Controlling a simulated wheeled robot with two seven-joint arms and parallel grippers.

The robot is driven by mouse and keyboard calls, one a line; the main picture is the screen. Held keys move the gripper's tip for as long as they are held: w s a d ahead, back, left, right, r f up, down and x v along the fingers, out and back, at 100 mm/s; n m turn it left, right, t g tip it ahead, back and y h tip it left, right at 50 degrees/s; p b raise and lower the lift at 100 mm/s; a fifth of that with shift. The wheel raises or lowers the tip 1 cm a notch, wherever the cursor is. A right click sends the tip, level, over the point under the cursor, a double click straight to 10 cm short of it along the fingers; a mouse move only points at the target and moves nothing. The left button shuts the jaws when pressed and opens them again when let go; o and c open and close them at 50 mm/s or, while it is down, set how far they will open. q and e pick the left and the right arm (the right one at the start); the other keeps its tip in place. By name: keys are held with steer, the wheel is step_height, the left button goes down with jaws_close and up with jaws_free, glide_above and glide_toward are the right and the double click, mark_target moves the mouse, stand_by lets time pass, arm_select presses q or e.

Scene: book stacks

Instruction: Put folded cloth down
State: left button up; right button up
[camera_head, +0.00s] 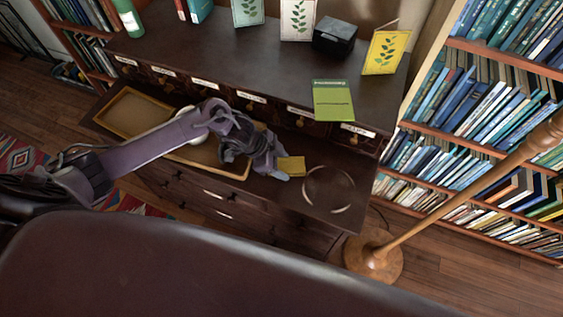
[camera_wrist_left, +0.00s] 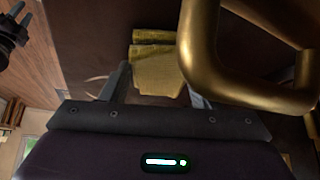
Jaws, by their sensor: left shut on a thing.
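The folded cloth (camera_head: 292,166) is yellow and shows at the tip of my left gripper (camera_head: 280,171) in the head view, over the lower shelf of the dark cabinet. In the left wrist view the cloth (camera_wrist_left: 156,70) lies between the two fingers of the left gripper (camera_wrist_left: 157,88), which is shut on it. Whether the cloth touches the shelf is not clear. My right gripper is in neither view.
A gold-rimmed tray (camera_head: 120,137) lies left of the cloth, partly behind my arm. A clear round dish (camera_head: 328,190) is just right. A brass-coloured curved bar (camera_wrist_left: 205,50) is close in the wrist view. A wooden pole stand (camera_head: 372,257) stands front right.

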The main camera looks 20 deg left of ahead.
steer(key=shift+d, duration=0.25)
arm_select(q)
steer(key=shift+f, duration=0.3)
steer(key=shift+s+f+b, duration=0.3)
steer(key=shift+b, duration=0.1)
steer(key=o, duration=0.4)
steer(key=shift+s+a, duration=0.1)
steer(key=o, duration=0.5)
steer(key=shift+f, duration=0.25)
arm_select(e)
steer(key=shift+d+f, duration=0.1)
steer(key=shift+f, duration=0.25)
arm_select(q)
steer(key=shift+r, duration=0.25)
steer(key=shift+w+d+r+p+v, duration=0.1)
steer(key=shift+w+d+v, duration=0.05)
steer(key=shift+v, duration=2)
steer(key=shift+w+d+r+p+v, duration=0.1)
steer(key=shift+w+r+p+v, duration=0.05)
steer(key=shift+v, duration=1.95)
steer(key=shift+w+d+r+p+v, duration=0.1)
steer(key=shift+w+d+v, duration=0.05)
steer(key=shift+v, duration=2)
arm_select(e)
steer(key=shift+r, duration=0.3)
